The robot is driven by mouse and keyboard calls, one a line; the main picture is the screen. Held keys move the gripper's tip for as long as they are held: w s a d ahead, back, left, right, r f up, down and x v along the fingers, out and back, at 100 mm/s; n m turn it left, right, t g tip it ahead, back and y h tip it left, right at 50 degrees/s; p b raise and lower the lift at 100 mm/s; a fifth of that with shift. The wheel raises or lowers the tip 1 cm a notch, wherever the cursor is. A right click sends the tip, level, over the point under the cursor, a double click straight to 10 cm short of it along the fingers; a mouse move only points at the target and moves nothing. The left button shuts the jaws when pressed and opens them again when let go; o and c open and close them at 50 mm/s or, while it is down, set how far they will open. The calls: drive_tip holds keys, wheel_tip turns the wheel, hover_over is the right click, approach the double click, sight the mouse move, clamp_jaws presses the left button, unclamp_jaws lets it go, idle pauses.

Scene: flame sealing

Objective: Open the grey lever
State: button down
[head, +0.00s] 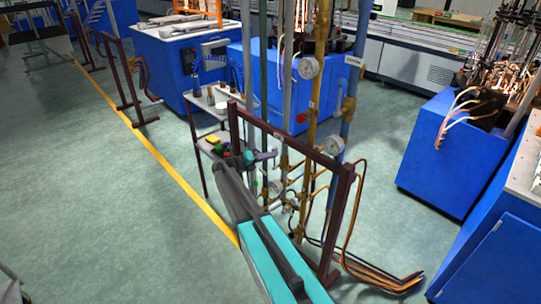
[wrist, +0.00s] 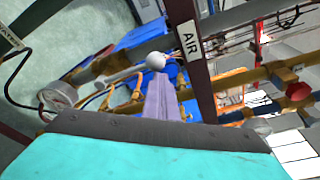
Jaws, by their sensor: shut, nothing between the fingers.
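My gripper (wrist: 160,82) is shut and empty, its purple-grey fingers pointing up the middle of the wrist view. A grey lever (wrist: 155,61) with a round ball end shows just beyond the fingertips. Its pale rod runs left toward a brass pipe. The ball overlaps the fingertips in the picture; I cannot tell whether they touch. In the head view, my gripper (head: 272,154) is at the pipe rack, under the dark red frame's top bar. I cannot make out the lever clearly there.
A pressure gauge (wrist: 58,95) is at left. A small shelf (head: 205,148) stands behind the gripper.

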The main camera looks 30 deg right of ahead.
drive_tip(key=shift+w+a+r, duration=0.15)
drive_tip(key=shift+w+r, duration=0.1)
drive_tip(key=shift+w, duration=0.15)
drive_tip(key=shift+s, duration=0.1)
drive_tip(key=s+a+b, duration=0.2)
drive_tip(key=s+a, duration=0.2)
drive_tip(key=a, duration=0.6)
drive_tip(key=shift+s+a+f, duration=0.2)
drive_tip(key=shift+s+a, duration=0.15)
idle(0.4)
